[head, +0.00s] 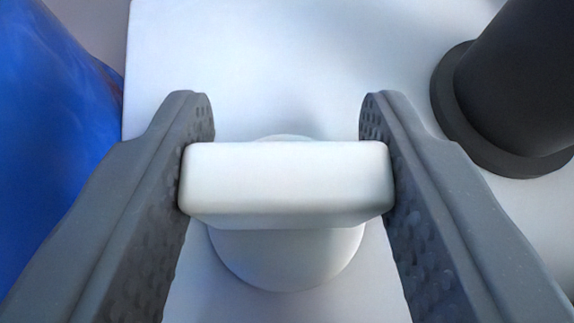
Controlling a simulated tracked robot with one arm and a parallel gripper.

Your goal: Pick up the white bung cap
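The white bung cap (287,180) is in the middle of the head view. It has a wide rectangular bar on top and a round white body (288,258) below it. My gripper (287,115) has one grey finger on each side of the bar. The dimpled inner pads appear to touch both ends of the bar, so the gripper looks shut on it. The cap's round body is partly hidden under the bar. The cap is over a white surface (260,60); I cannot tell whether it rests on it or is clear of it.
A dark grey cylinder with a wide flange (515,85) stands on the white surface at the upper right, close to my right finger. A glossy blue object (50,120) lies along the left edge. The white surface behind the cap is clear.

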